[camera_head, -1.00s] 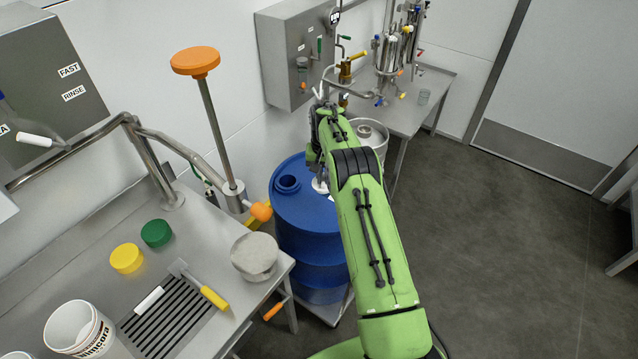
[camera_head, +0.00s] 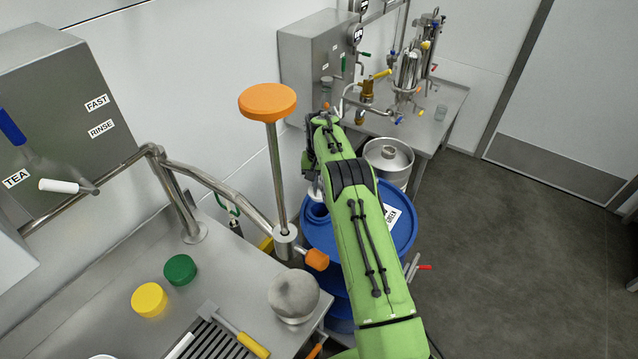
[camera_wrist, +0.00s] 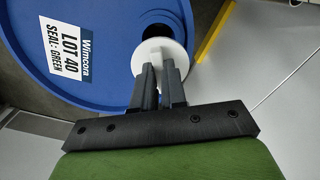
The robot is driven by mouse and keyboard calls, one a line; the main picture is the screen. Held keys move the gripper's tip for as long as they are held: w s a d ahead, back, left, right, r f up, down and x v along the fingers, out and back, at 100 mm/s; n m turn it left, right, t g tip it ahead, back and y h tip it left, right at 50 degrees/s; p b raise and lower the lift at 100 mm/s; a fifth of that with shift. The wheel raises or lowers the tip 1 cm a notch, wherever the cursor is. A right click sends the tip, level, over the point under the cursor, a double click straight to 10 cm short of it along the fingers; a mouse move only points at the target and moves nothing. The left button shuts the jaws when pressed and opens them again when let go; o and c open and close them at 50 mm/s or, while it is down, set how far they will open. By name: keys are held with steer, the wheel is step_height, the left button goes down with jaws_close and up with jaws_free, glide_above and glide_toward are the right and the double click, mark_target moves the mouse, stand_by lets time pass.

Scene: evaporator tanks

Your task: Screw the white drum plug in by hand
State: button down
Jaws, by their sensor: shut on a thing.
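The blue drum (camera_head: 403,236) stands right of the bench, with my arm across its top. Its round opening (camera_head: 318,212) is at the left of the lid. My gripper (camera_wrist: 160,64) is shut on the white plug (camera_wrist: 159,56), a pale disc seen from above in the wrist view. In the head view the plug (camera_head: 315,190) is partly hidden by my arm and lies close to the opening. A dark part of the opening (camera_wrist: 157,31) shows just beyond the plug in the wrist view. I cannot tell whether the plug touches the opening's rim.
An orange-topped post (camera_head: 267,102) and an orange-ended handle (camera_head: 317,260) stand close left of the drum. The steel bench (camera_head: 225,275) holds a yellow lid (camera_head: 149,299) and a green lid (camera_head: 180,269). A steel keg (camera_head: 388,160) stands behind. Floor at right is clear.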

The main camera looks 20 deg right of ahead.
steer(key=shift+s+d+r, duration=0.1)
steer(key=shift+s, duration=0.05)
steer(key=shift+f+b, duration=1.45)
steer(key=shift+f, duration=1)
steer(key=shift+f, duration=0.15)
steer(key=shift+f+b, duration=1.3)
steer(key=shift+f, duration=0.2)
steer(key=c, duration=1.1)
jaws_free()
